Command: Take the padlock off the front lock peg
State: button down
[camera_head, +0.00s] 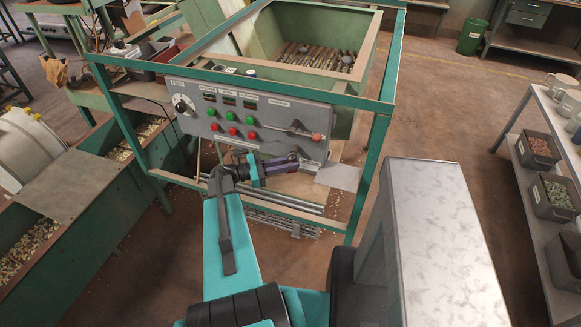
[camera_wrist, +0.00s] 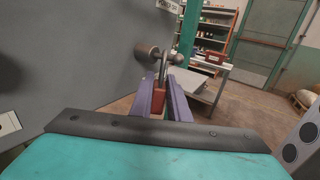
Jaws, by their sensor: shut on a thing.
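The padlock (camera_wrist: 158,104) has a red body and a grey metal shackle (camera_wrist: 163,68). My gripper (camera_wrist: 163,92), with purple fingers, is shut on the red body, one finger on each side. The shackle rises above the fingers at the lock peg (camera_wrist: 145,52), a short rod with a brownish end. It looks to be around the peg, but I cannot tell for sure. In the head view my gripper (camera_head: 292,159) is just below the grey control panel (camera_head: 189,120), near its lower right. I cannot make out the padlock there.
The panel has green and red buttons and a lever with an orange knob (camera_head: 317,137). Green frame posts (camera_head: 370,175) stand right of my gripper. A grey plate (camera_head: 339,176) juts out close by. The hopper (camera_head: 364,50) is above and behind.

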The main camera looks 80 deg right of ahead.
jog(key=shift+r, duration=0.15)
jog(key=shift+r, duration=0.2)
jog(key=w+a, duration=0.1)
jog(key=a, duration=0.7)
jog(key=w+a+b, duration=0.1)
jog(key=w+a, duration=0.1)
jog(key=a, duration=0.7)
jog(key=shift+w+a, duration=0.25)
jog(key=shift+a, duration=0.05)
jog(key=shift+w, duration=0.15)
